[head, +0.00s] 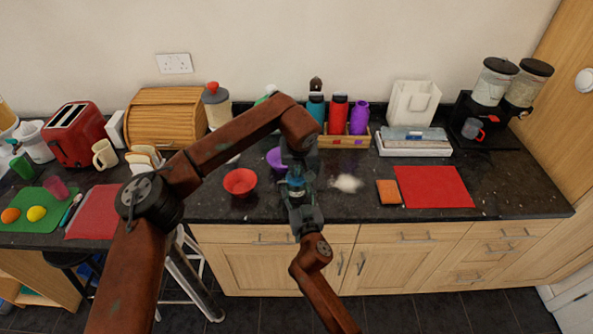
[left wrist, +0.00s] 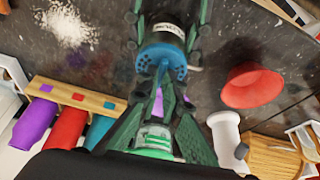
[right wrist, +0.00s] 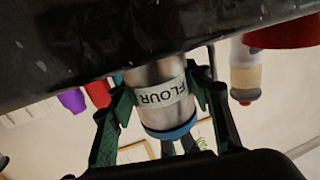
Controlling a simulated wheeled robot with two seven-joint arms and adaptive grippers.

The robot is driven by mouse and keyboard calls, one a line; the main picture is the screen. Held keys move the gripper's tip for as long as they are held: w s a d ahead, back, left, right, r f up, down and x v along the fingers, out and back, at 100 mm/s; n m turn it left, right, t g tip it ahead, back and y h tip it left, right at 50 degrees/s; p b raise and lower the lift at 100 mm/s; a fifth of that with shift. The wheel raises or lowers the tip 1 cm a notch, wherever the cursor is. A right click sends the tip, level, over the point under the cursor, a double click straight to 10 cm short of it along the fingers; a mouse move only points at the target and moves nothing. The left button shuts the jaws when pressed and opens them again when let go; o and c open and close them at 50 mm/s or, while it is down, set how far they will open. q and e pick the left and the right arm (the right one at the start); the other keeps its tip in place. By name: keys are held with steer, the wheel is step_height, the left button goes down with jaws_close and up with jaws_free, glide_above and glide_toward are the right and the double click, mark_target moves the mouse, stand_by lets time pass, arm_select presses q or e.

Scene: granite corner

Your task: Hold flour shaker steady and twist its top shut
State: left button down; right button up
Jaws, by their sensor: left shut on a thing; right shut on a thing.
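The flour shaker is a metal cylinder (right wrist: 155,73) with a white FLOUR label (right wrist: 162,95) and a blue top (right wrist: 168,131). In the left wrist view its blue top (left wrist: 165,48) shows small holes. My right gripper (right wrist: 160,82) is shut around the metal body, one finger on each side. My left gripper (left wrist: 162,78) comes from above, its fingers closed together at the blue top. In the head view both grippers meet at the shaker (head: 296,184), mostly hidden between them. I cannot tell whether its base touches the counter.
A white powder heap (head: 347,183) lies right of the shaker. A wooden rack (head: 345,141) with bottles is at the back. An orange sponge-like block (head: 388,192) and red mat (head: 433,187) lie right.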

arm_select(q)
steer(key=n, duration=0.2)
steer(key=n+y, duration=0.1)
steer(key=n, duration=0.1)
steer(key=n+y, duration=0.1)
steer(key=n, duration=0.1)
steer(key=shift+w+d+r+g, duration=0.1)
steer(key=shift+d+g, duration=0.2)
steer(key=shift+d, duration=0.05)
steer(key=n+g+y, duration=0.1)
steer(key=n, duration=0.2)
steer(key=shift+w+d+n, duration=0.1)
steer(key=shift+w+n, duration=0.05)
steer(key=shift+n, duration=0.15)
steer(key=shift+w+n+g+y, duration=0.15)
steer(key=shift+n+g+y, duration=0.35)
steer(key=shift+n, duration=1.1)
steer(key=c, duration=2.1)
jaws_free()
